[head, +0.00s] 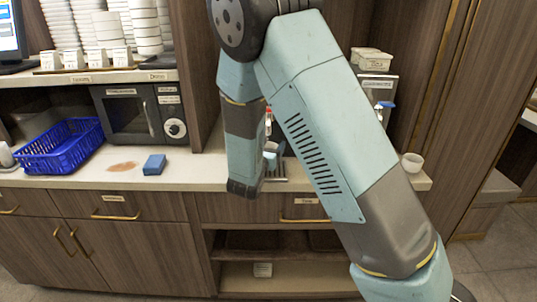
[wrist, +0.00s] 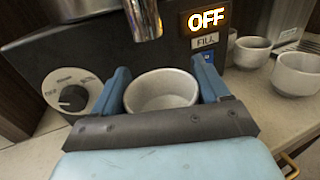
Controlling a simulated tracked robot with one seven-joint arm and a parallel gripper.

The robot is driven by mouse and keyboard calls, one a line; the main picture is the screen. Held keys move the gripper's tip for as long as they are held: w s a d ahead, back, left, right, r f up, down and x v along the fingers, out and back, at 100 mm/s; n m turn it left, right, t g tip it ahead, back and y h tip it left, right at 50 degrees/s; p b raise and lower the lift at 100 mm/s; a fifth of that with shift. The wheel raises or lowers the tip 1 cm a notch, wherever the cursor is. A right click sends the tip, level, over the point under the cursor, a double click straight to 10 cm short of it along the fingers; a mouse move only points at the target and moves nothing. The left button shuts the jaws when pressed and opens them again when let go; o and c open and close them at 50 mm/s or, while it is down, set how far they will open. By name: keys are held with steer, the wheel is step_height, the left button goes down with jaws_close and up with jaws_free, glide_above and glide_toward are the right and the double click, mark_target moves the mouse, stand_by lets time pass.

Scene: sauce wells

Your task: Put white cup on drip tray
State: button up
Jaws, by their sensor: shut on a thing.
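In the wrist view my gripper (wrist: 161,76) is shut on a white cup (wrist: 162,92), with one blue finger on each side of it. The cup's open top shows, and it looks about upright. It is in front of a dark machine (wrist: 85,58), below and slightly right of a metal spout (wrist: 145,18). In the head view a slatted metal drip tray (head: 275,179) shows partly behind my arm. The cup's underside is hidden, so I cannot tell whether it touches the tray.
The machine has a dial (wrist: 73,97), a lit OFF sign (wrist: 207,19) and a FILL label. Two other white cups (wrist: 250,51) (wrist: 298,74) stand on the counter to the right. Further left are a blue sponge (head: 154,165), a brown spill (head: 122,167) and a blue basket (head: 62,147).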

step_height(320, 180, down, 3)
steer(key=shift+w+f, duration=0.1)
steer(key=shift+w+d+f, duration=0.1)
steer(key=shift+w, duration=0.1)
steer(key=shift+s, duration=0.15)
steer(key=o, duration=1.1)
